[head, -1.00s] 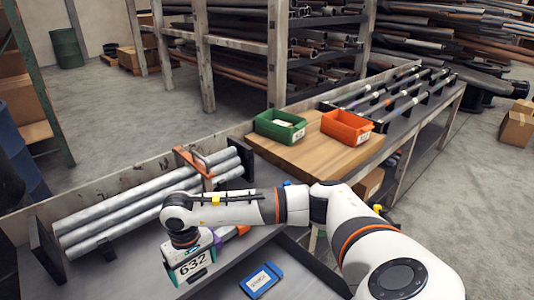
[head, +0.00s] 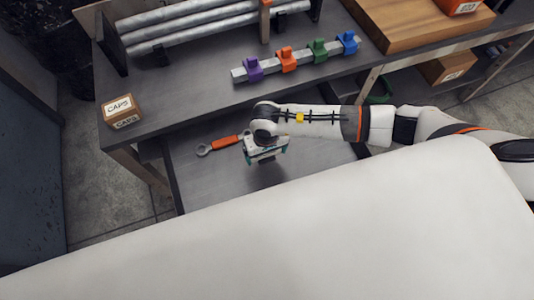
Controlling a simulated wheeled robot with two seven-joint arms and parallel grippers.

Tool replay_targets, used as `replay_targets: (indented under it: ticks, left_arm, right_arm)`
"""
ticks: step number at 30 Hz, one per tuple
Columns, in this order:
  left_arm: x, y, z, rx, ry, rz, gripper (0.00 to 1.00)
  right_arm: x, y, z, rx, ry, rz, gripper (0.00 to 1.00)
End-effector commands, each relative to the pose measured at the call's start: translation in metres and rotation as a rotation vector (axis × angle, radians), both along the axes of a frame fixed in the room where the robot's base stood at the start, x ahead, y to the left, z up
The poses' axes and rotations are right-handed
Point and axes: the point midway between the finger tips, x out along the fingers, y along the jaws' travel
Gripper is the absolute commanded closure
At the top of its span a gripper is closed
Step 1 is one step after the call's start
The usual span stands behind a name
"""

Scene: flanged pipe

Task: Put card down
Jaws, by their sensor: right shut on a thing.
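My right gripper (head: 266,157) hangs over the grey lower shelf (head: 215,180), just right of an orange-handled wrench. It is shut on the card, which was readable as "632" a second ago. Now I look down on the gripper from above, so the card's face is hidden and only a teal edge shows around the fingertips. A dark shadow lies on the shelf below, so the gripper seems to be a little above it. My left gripper is not in view.
The wrench (head: 222,143) lies on the lower shelf. Above are a bar (head: 295,62) with coloured clips, grey pipes (head: 190,25), a "CAPS" box (head: 122,110) and a wooden board (head: 420,25). A large white surface of mine covers the bottom. Bare shelf shows left of the gripper.

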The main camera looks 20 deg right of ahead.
Motion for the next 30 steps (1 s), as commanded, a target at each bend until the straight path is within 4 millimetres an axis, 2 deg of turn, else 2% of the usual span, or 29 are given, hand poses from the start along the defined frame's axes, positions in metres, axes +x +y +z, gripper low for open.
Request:
replay_targets:
  ticks: [3,6,18,19,20,30]
  left_arm:
    - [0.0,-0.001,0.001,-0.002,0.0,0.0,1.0]
    - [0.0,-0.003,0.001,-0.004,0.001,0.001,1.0]
    - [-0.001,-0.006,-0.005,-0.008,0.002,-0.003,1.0]
    - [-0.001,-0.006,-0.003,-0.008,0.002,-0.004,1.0]
    - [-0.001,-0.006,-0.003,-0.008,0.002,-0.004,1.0]
    - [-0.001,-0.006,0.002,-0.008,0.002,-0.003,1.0]
  right_arm:
    - [-0.001,0.0,-0.019,-0.001,0.004,-0.002,0.32]
    - [-0.001,0.001,-0.028,0.001,0.002,-0.001,0.32]
    - [0.0,0.0,-0.033,0.0,0.001,0.0,0.32]
    - [0.0,0.0,-0.032,0.0,0.001,0.0,0.05]
    - [0.0,0.0,-0.031,0.0,0.001,0.0,0.0]
    - [0.0,0.0,-0.024,0.001,-0.001,0.0,0.0]
